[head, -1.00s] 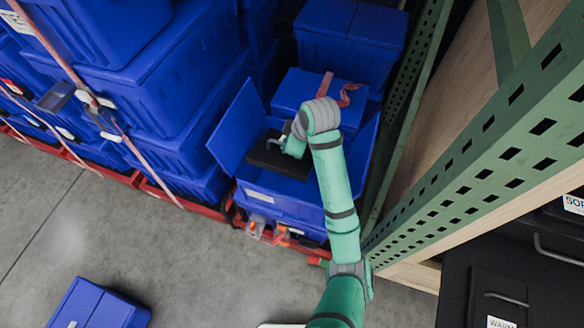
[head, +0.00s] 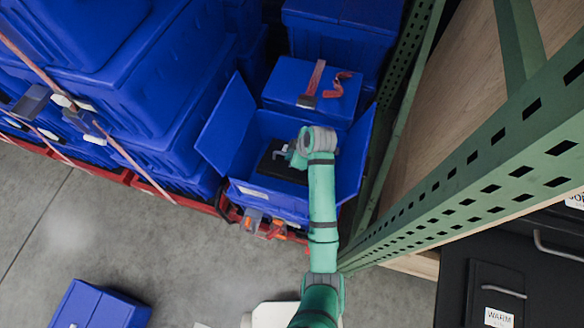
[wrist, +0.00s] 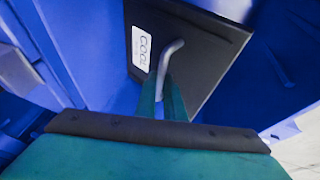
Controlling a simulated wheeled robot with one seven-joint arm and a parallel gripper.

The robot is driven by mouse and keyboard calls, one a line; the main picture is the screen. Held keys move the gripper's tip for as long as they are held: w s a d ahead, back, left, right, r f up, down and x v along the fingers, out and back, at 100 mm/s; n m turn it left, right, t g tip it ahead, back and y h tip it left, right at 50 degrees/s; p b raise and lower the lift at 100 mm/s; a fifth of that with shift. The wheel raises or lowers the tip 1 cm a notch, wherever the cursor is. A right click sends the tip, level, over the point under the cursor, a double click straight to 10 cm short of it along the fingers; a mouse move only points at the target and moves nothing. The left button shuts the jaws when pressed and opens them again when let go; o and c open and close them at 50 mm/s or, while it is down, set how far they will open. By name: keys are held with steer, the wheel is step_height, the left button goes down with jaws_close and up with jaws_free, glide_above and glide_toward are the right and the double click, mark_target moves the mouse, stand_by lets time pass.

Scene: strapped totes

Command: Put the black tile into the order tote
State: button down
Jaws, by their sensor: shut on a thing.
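The black tile (head: 272,167) is a flat dark panel with a bent grey handle and a white label reading COOL, which shows in the wrist view (wrist: 190,55). My gripper (wrist: 163,92) is shut on the handle; in the head view its end (head: 285,153) is partly hidden by my green wrist. The tile is within the mouth of an open blue tote (head: 262,197) with raised flaps at left and right. I cannot tell whether it touches the tote's floor. No label confirms that this is the order tote.
A closed blue tote (head: 285,80) with a loose red strap stands behind. Strapped blue totes (head: 165,85) are stacked at left. A green rack upright (head: 480,150) is close on the right. A blue tote (head: 98,306) sits on the floor, lower left. A black cabinet (head: 500,270) is lower right.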

steer(key=f, duration=0.4)
steer(key=shift+w+d, duration=0.15)
steer(key=shift+d, duration=0.25)
steer(key=shift+f, duration=1.55)
steer(key=c, duration=1.8)
jaws_free()
steer(key=shift+c, duration=0.2)
steer(key=shift+a, duration=0.1)
steer(key=shift+r, duration=0.2)
steer(key=v, duration=0.7)
